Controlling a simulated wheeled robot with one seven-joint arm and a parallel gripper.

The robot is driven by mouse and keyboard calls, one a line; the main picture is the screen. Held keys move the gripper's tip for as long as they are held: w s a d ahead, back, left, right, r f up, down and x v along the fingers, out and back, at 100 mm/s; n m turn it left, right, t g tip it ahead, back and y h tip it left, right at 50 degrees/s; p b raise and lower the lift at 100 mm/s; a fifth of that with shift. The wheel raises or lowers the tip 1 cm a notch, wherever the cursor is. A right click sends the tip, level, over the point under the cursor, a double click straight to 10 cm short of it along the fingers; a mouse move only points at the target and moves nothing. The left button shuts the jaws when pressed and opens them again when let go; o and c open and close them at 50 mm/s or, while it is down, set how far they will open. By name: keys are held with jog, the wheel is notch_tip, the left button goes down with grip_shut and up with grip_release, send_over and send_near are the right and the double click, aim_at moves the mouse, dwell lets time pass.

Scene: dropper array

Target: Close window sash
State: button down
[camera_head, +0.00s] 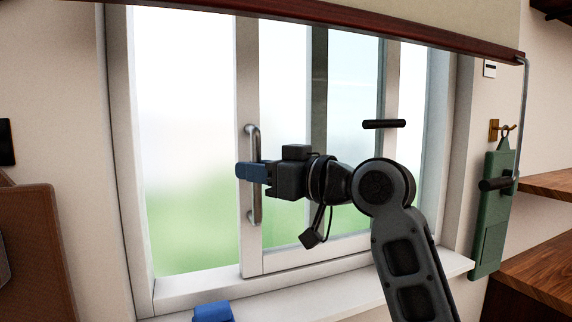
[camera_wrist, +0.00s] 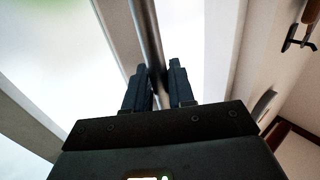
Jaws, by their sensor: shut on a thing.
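The white-framed window sash (camera_head: 249,235) stands in the middle of the window, with a wide bright area to its left inside the outer frame (camera_head: 122,160). A vertical metal bar handle (camera_head: 257,213) is fixed to the sash's left stile. My gripper (camera_head: 250,171), with blue fingers, reaches the handle from the right at its mid-height and is shut on it. In the wrist view, the handle bar (camera_wrist: 149,35) runs between the two dark fingers of my gripper (camera_wrist: 157,72). The fingers partly hide the bar's middle in the head view.
A white sill (camera_head: 330,293) runs below, with a blue object (camera_head: 213,311) on it. A dark red rail (camera_head: 400,38) crosses the top. A green hanging item (camera_head: 492,225) and wooden shelves (camera_head: 540,262) stand at right. A brown panel (camera_head: 38,245) is at left.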

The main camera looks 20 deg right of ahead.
jog(key=a+p, duration=0.2)
jog(key=a, duration=1.4)
jog(key=shift+a+p, duration=0.25)
jog(key=shift+p, duration=0.05)
jog(key=c, duration=1.1)
grip_release()
jog(key=shift+d, duration=0.1)
jog(key=b+v, duration=0.1)
jog(key=v, duration=0.6)
jog(key=shift+s+d, duration=0.2)
jog(key=shift+s, duration=0.15)
jog(key=shift+f, duration=0.1)
